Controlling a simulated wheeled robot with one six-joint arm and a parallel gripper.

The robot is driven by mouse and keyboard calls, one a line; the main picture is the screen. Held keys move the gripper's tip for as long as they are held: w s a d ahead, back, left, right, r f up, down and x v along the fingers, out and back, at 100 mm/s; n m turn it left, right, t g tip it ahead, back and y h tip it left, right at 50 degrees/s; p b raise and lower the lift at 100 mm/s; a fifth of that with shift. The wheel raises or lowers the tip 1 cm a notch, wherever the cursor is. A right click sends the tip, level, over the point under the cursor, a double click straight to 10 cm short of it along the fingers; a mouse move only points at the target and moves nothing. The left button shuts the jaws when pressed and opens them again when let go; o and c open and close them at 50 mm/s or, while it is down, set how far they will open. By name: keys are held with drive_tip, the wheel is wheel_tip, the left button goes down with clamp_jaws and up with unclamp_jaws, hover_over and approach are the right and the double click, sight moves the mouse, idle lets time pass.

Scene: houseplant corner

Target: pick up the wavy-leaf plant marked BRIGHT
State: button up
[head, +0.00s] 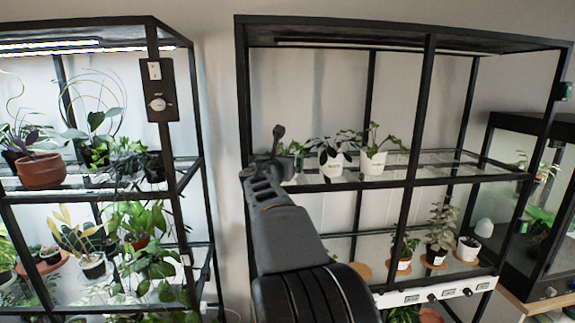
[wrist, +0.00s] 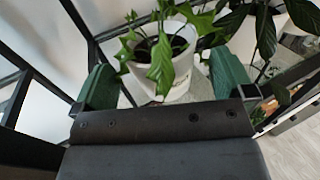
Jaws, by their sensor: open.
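In the wrist view a plant with bright green, wavy-edged leaves (wrist: 161,66) stands in a white pot (wrist: 182,72). The pot is between the two green fingers of my open gripper (wrist: 165,92), apart from both as far as I can see. Its lower part is hidden behind my gripper's body, and I cannot read a BRIGHT mark. In the head view my gripper (head: 279,150) is at the left end of the right rack's upper glass shelf.
A dark-leaved plant in a white pot (head: 332,166) stands close to the right. Another white pot (head: 373,163) with green leaves is beyond it. Black rack posts (head: 243,100) flank the shelf. A dark glass cabinet (head: 530,200) stands far right; a crowded plant rack (head: 175,170) is left.

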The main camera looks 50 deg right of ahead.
drive_tip(key=shift+p+x, duration=0.65)
drive_tip(key=shift+x, duration=1.6)
drive_tip(key=shift+a, duration=0.1)
drive_tip(key=shift+c, duration=0.4)
drive_tip(key=c, duration=0.8)
